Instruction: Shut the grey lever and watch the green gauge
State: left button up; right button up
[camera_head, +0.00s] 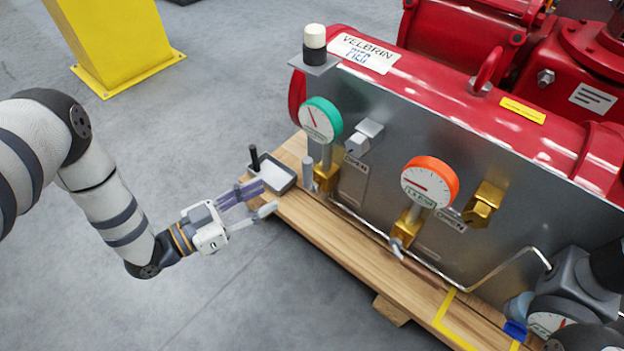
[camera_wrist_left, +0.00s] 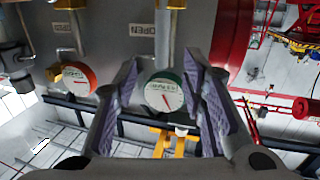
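The green gauge (camera_head: 320,120) stands on a stem above a brass valve (camera_head: 326,178) at the left end of the grey panel. Its white face has a red needle. A grey upright handle (camera_head: 308,172) at this valve looks like the grey lever. My left gripper (camera_head: 265,203) is open and empty, left of the handle and apart from it. In the left wrist view the green gauge (camera_wrist_left: 164,92) shows between my two spread fingers (camera_wrist_left: 160,66), beyond them. I cannot make out the lever there. My right gripper is not in view.
An orange gauge (camera_head: 430,182) with its own brass valve stands farther right. A small grey tray (camera_head: 279,180) with a black post (camera_head: 254,158) sits at the corner of the wooden pallet (camera_head: 330,235). A red tank (camera_head: 470,110) lies behind the panel.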

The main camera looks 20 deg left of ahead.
aim_at(308, 168)
pick_arm(q)
jog(key=shift+h, duration=0.3)
jog(key=b+x, duration=0.1)
jog(key=x, duration=0.3)
jog(key=b+x, duration=0.1)
jog(key=x, duration=0.3)
jog(key=b+x, duration=0.1)
jog(key=x, duration=0.3)
jog(key=shift+w+a+r, duration=0.2)
jog(key=shift+w+r, duration=0.05)
jog(key=shift+r, duration=0.1)
grip_shut()
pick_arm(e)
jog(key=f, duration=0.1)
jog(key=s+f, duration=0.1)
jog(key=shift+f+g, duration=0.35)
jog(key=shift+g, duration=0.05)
